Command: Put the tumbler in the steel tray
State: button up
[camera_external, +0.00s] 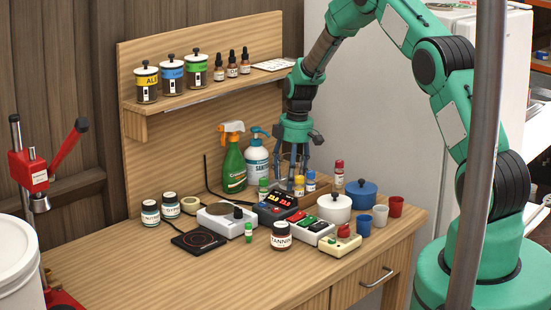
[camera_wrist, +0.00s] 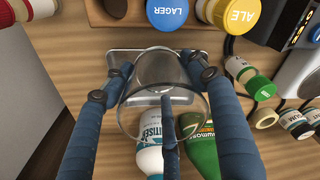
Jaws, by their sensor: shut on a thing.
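The tumbler is a clear glass; in the wrist view it (camera_wrist: 122,118) stands between my blue fingers, its round rim towards the camera. My gripper (camera_wrist: 163,82) is shut on it. In the external view my gripper (camera_external: 292,172) points down over the back of the bench, right of the spray bottles, and the glass is hard to make out there. The steel tray (camera_wrist: 117,58) is a grey rectangle beyond the tumbler in the wrist view, partly covered by it and my fingers. I cannot tell whether the tumbler touches the tray. In the external view the tray is hidden.
A green spray bottle (camera_external: 233,165) and a white sanitiser bottle (camera_external: 256,162) stand close left of my gripper. A digital controller (camera_external: 276,207), white pot (camera_external: 334,207) and blue pot (camera_external: 361,193) stand in front. The shelf (camera_external: 190,97) holds jars. The bench's front left is clear.

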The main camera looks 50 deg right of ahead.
jog(key=shift+f, duration=0.45)
jog(key=o, duration=1.4)
jog(key=shift+r, duration=0.15)
jog(key=shift+r, duration=0.5)
jog(key=r, duration=0.7)
jog(key=s+r, duration=0.1)
jog(key=r, duration=0.3)
jog(key=shift+d+r+p, duration=0.35)
jog(key=shift+p, duration=0.05)
